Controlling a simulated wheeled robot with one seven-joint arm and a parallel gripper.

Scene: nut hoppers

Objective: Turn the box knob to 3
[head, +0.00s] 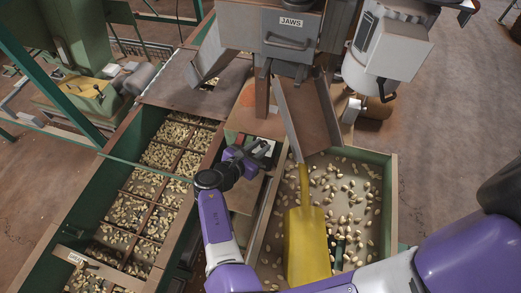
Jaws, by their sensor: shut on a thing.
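My gripper (258,155), black on my purple and white arm, is at a small control box (266,143) in the middle of the view, below the hopper marked JAWS. Its fingers are shut on the box knob, which they and the gripper body hide almost wholly. The knob's pointer and the numbers around it cannot be read from here.
A yellow scoop (306,240) lies in the green-walled bin (392,200) of nuts at the right. A divided nut tray (117,163) runs along the left. The JAWS hopper (290,35) and its metal chute (312,115) stand close behind my gripper.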

